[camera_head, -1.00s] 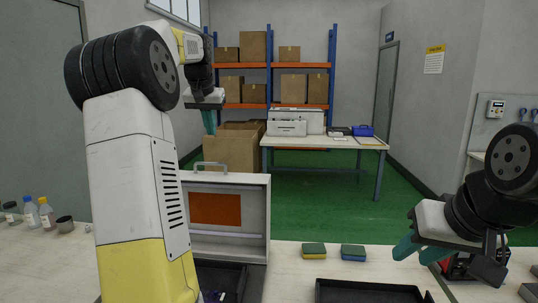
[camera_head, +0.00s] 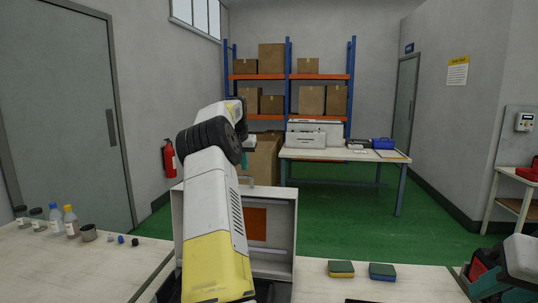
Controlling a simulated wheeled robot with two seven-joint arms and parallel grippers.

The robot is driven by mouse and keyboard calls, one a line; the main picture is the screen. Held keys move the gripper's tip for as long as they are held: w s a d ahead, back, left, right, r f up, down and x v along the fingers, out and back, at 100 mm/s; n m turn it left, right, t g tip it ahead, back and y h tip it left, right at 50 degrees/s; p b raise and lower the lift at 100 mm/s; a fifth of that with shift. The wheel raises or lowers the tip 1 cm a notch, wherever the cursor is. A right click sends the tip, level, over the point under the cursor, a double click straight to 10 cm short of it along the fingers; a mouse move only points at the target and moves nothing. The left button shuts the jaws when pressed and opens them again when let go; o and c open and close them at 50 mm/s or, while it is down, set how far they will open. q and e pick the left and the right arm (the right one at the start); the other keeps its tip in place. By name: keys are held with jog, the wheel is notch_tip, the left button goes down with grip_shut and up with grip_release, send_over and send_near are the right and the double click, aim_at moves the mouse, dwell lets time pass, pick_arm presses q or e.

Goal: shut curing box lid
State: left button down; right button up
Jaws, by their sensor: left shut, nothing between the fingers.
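The curing box lid (camera_head: 287,232) stands open and upright, its inside with an orange panel (camera_head: 257,222) facing me. Its handle (camera_head: 270,183) shows at the top edge, partly behind my arm. The dark box base (camera_head: 273,293) shows only in part at the bottom edge. My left arm reaches up in front of the lid and covers its middle. My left gripper (camera_head: 243,163) is shut and empty near the lid's top edge, mostly hidden by my wrist. My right gripper (camera_head: 503,284) is cut off in the lower right corner, its jaw state unclear.
Two sponges, one yellow-green (camera_head: 341,269) and one blue-green (camera_head: 382,272), lie on the bench right of the box. Bottles (camera_head: 71,222), a dark cup (camera_head: 89,233) and small caps (camera_head: 121,240) stand at the left. The bench between the caps and box is clear.

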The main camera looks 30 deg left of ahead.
aim_at(242, 186)
pick_arm(q)
jog(key=shift+s+d+f, duration=0.2)
jog(key=shift+s, duration=0.4)
jog(key=shift+s+d+f, duration=0.15)
jog(key=shift+s+d, duration=0.05)
jog(key=shift+s, duration=0.4)
jog(key=shift+s+d+f, duration=0.2)
jog(key=shift+s, duration=0.4)
